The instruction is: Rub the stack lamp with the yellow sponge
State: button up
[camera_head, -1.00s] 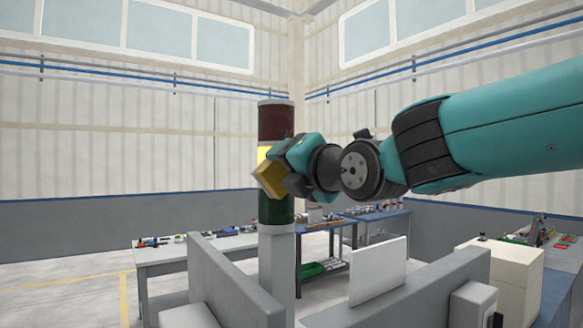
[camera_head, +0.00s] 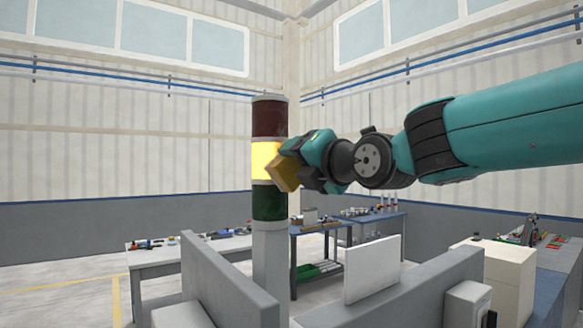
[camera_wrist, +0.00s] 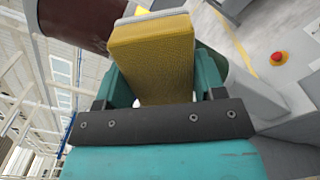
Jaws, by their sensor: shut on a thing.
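The stack lamp (camera_head: 268,120) stands upright on a grey post left of centre in the head view. It has a dark red section on top, a lit yellow section (camera_head: 264,160) in the middle and a dark green section (camera_head: 269,203) below. My gripper (camera_head: 297,168) is shut on the yellow sponge (camera_head: 282,174), which sits at the right side of the lamp by the yellow section. I cannot tell whether it touches. In the wrist view, the sponge (camera_wrist: 152,55) is between the teal fingers, with the red section (camera_wrist: 80,22) to its left.
Grey panels (camera_head: 225,285) stand in front of the lamp post. A white board (camera_head: 372,270) and a pale box (camera_head: 511,265) are at right. Workbenches with small items (camera_head: 215,240) stand behind. A red button (camera_wrist: 278,58) shows in the wrist view. The space left of the lamp is clear.

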jog(key=shift+w+r+p, duration=0.15)
jog(key=shift+r+p, duration=0.2)
jog(key=shift+r, duration=0.5)
jog(key=shift+s+a+f+b, duration=0.15)
jog(key=shift+s+a+b, duration=0.4)
jog(key=shift+a, duration=0.2)
jog(key=shift+s+a, duration=0.65)
jog(key=shift+a, duration=0.3)
jog(key=shift+w+r, duration=0.1)
jog(key=shift+r, duration=0.85)
jog(key=shift+w+d+f+b, duration=0.15)
jog(key=shift+w+d, duration=0.2)
jog(key=shift+d, duration=0.2)
jog(key=shift+w+d+r+b, duration=0.1)
jog(key=shift+w+d, duration=0.3)
jog(key=shift+d, duration=0.2)
jog(key=shift+w+d+f+b, duration=0.15)
jog(key=shift+w+d, duration=0.2)
jog(key=shift+d, duration=0.2)
jog(key=shift+r, duration=0.1)
